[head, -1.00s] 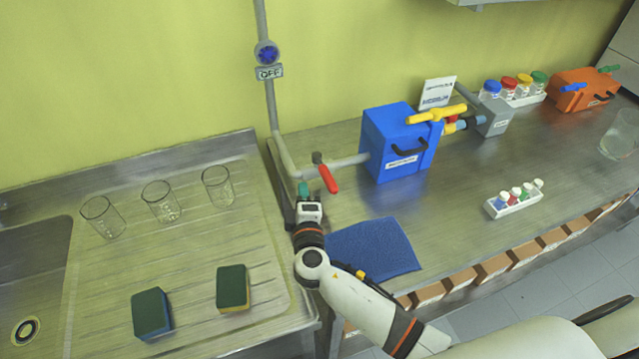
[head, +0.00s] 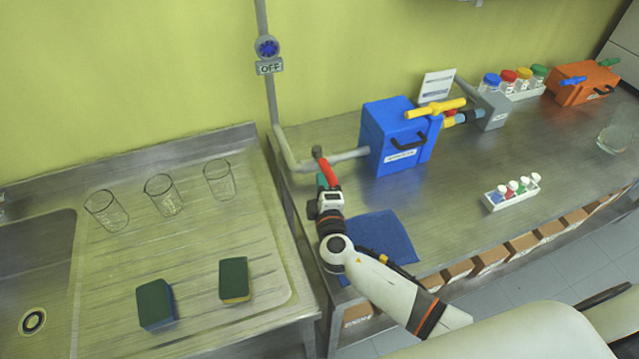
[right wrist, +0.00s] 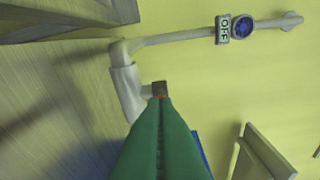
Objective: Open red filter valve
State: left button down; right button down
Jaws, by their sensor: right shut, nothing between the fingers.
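The red filter valve handle (head: 329,172) sits on the grey pipe left of the blue box, slanting down to the right from its dark pivot. My right gripper (head: 322,181) has green fingers, which are shut and empty. In the head view its fingertips are right beside the left side of the red handle; I cannot tell whether they touch. In the right wrist view the shut green fingers (right wrist: 162,120) point at the dark valve pivot (right wrist: 159,88) and hide nearly all of the red handle. My left gripper is not in view.
The blue box (head: 388,140) with a yellow handle (head: 436,107) stands right of the valve. A blue cloth (head: 385,238) lies beside my right arm. Glass beakers (head: 162,196) and sponges (head: 234,279) are on the draining board. An OFF sign (head: 270,68) hangs on the pipe.

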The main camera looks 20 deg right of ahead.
jog(key=shift+d+n+y, duration=0.3)
jog(key=shift+y, duration=0.2)
jog(key=d+n+y+b, duration=0.1)
jog(key=d+y+b, duration=0.1)
jog(key=shift+s+f+n+b, duration=0.1)
jog(key=shift+f+n+b, duration=0.1)
jog(key=shift+n+b, duration=0.15)
jog(key=w+d+n+g+y+b, duration=0.3)
jog(key=w+d+n+y+b, duration=0.3)
jog(key=d+y+b, duration=0.3)
jog(key=shift+d+r+y, duration=0.25)
jog(key=shift+d+y, duration=0.15)
jog(key=shift+n, duration=0.25)
